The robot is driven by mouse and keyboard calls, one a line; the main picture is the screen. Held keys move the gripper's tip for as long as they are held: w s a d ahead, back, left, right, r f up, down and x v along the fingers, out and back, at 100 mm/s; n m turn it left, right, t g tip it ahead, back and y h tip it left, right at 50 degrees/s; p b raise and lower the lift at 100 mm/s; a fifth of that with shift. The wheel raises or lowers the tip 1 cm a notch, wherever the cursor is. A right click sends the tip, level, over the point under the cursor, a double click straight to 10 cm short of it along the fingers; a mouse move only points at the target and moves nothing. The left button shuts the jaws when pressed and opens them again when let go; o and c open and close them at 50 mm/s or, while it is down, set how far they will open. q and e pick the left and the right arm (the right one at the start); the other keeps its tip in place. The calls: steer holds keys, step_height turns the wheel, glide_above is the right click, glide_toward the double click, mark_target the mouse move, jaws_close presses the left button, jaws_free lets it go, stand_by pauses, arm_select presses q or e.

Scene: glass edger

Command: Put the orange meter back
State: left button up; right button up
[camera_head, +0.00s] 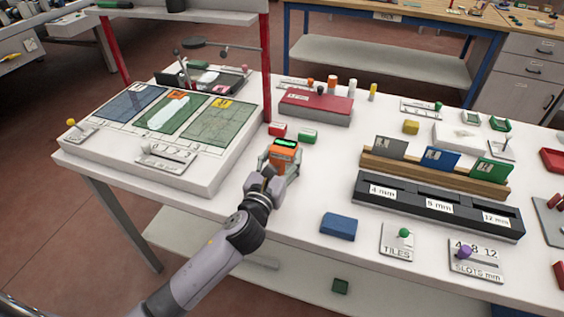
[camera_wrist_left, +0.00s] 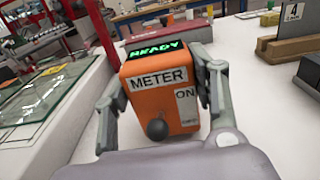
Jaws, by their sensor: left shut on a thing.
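The orange meter (camera_head: 284,155) is a small box with a green lit display on top. In the left wrist view the orange meter (camera_wrist_left: 160,95) shows "READY" on its display, "METER" and "ON" labels and a dark round knob. My left gripper (camera_head: 279,165) is shut on it, with one finger on each side; the left wrist view shows the same left gripper (camera_wrist_left: 165,95). The meter looks upright, at or just above the white table; I cannot tell whether it touches. My right gripper is not in view.
A raised white board (camera_head: 205,170) with coloured panels stands to the left. A red block (camera_head: 277,129) and a green block (camera_head: 308,136) lie just behind the meter. A wooden rack (camera_head: 435,172) and a dark slotted holder (camera_head: 437,205) stand to the right. A blue block (camera_head: 339,226) lies near the front edge.

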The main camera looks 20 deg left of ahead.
arm_select(q)
steer(key=shift+f, duration=0.35)
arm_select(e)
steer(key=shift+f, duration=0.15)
arm_select(q)
steer(key=shift+f, duration=0.1)
steer(key=o, duration=0.9)
steer(key=shift+f, duration=0.1)
steer(key=o, duration=0.5)
steer(key=shift+c, duration=0.2)
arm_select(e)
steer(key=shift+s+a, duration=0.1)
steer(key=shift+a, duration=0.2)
arm_select(q)
steer(key=shift+s+r, duration=0.1)
steer(key=shift+r, duration=0.1)
steer(key=s, duration=0.5)
steer(key=s+b, duration=0.1)
steer(key=s, duration=0.4)
steer(key=shift+s+a+f, duration=0.1)
steer(key=shift+s+a, duration=0.1)
steer(key=shift+s, duration=0.75)
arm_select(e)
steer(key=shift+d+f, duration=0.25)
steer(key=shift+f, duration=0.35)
